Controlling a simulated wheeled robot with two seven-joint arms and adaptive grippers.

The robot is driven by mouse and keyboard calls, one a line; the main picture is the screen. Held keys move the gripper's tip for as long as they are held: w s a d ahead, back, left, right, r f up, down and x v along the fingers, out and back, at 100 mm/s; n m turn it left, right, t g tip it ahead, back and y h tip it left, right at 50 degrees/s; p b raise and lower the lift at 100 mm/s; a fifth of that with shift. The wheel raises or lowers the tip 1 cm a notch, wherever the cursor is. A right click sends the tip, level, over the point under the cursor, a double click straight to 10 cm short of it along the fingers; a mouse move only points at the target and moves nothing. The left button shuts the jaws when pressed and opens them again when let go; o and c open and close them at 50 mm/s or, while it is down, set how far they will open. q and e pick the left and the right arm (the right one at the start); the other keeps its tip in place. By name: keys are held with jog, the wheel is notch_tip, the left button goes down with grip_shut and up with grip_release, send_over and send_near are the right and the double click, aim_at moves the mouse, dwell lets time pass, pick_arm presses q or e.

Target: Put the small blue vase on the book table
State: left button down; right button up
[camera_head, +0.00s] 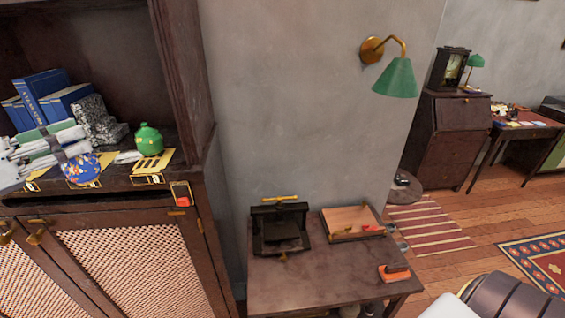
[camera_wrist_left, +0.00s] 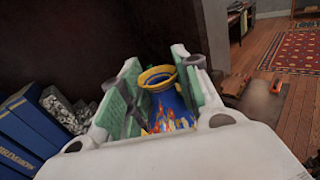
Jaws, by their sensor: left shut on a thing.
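The small blue vase (camera_head: 82,168), with orange and white patterns, is at the front edge of the cabinet shelf. My left gripper (camera_head: 68,147) comes in from the left and is shut on it. In the left wrist view, the vase (camera_wrist_left: 171,107) sits between the green-padded fingers, its yellow-rimmed mouth showing. I cannot tell whether it still touches the shelf. The book table (camera_head: 330,285) is a dark wooden table against the wall, right of the cabinet.
A green lidded pot (camera_head: 149,140) stands close right of the vase. Blue books (camera_head: 45,98) and a grey speckled block (camera_head: 97,120) are behind. The table holds a black press (camera_head: 280,228), a wooden tray (camera_head: 352,222) and an orange-based tool (camera_head: 394,273); its front middle is bare.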

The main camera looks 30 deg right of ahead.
pick_arm(q)
jog(key=s+a+f+n+t+y, duration=0.2)
jog(key=s+f+n+t+y, duration=0.1)
jog(key=f, duration=1.2)
jog(key=s+a+f+n+t+y, duration=0.3)
jog(key=f+y, duration=0.5)
jog(key=f, duration=0.7)
jog(key=s+a+f+n+t+y, duration=0.3)
jog(key=f+n, duration=0.4)
jog(key=f, duration=0.7)
jog(key=shift+s+f+t+y, duration=0.35)
jog(key=shift+t+y, duration=0.35)
jog(key=shift+y, duration=0.5)
jog(key=shift+s+d+f, duration=0.1)
jog(key=shift+d+f, duration=0.05)
jog(key=shift+d, duration=0.1)
